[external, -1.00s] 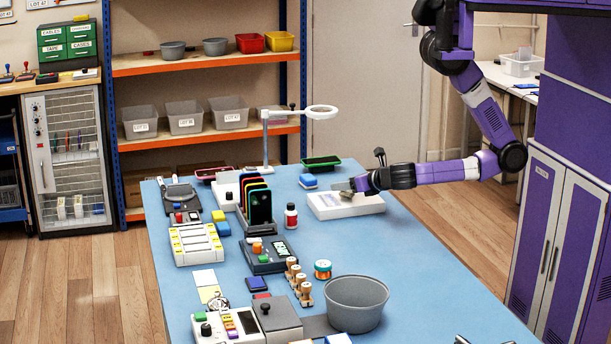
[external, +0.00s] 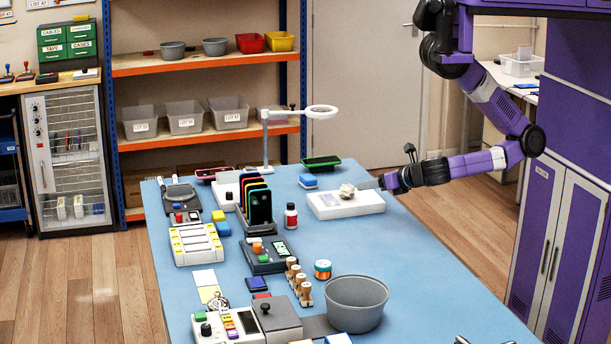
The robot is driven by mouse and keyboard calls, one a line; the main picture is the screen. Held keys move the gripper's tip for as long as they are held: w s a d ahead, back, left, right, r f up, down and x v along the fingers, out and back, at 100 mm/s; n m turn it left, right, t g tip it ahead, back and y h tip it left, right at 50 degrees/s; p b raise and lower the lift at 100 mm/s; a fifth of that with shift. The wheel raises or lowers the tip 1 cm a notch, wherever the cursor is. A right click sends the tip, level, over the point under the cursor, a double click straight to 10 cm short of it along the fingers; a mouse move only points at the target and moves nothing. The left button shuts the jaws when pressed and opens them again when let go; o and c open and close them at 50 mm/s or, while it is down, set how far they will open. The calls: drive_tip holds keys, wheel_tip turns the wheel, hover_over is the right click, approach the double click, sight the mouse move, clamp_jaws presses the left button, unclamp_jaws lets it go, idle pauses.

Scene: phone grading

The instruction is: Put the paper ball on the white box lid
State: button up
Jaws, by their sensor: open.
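The white box lid (external: 366,206) lies flat on the blue table near its far right part. The paper ball (external: 347,191), a small crumpled beige lump, rests on top of the lid, right of its middle. My gripper (external: 368,184) is open, just to the right of the paper ball and slightly above the lid. A small gap seems to separate them, though the fingertips are small in this view.
A magnifier lamp (external: 266,140) stands behind the lid to the left. A green-rimmed tray (external: 321,162) and a blue-and-white block (external: 308,181) lie behind it. A grey bowl (external: 356,303) stands in front. The table right of the bowl is mostly clear.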

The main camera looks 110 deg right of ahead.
drive_tip(key=a+f+m+y, duration=0.1)
drive_tip(key=a+f+t+y, duration=0.1)
drive_tip(key=a+f+m+y, duration=0.1)
drive_tip(key=shift+w+a+f+m+t+y, duration=0.3)
drive_tip(key=shift+a+f, duration=0.1)
drive_tip(key=a+m+y, duration=0.1)
drive_tip(key=a+m+t+y, duration=0.1)
drive_tip(key=a+m+y, duration=0.1)
drive_tip(key=a+f+m+t+y, duration=0.1)
drive_tip(key=a+m, duration=0.1)
drive_tip(key=shift+w+a, duration=0.1)
drive_tip(key=shift+a, duration=0.15)
wheel_tip(320, 180, up, 11)
drive_tip(key=a+m+t+y, duration=0.2)
drive_tip(key=m+t+y, duration=0.2)
drive_tip(key=m, duration=1)
drive_tip(key=shift+s+r+m+t, duration=0.2)
drive_tip(key=shift+s+m+t, duration=0.15)
drive_tip(key=shift+t, duration=0.35)
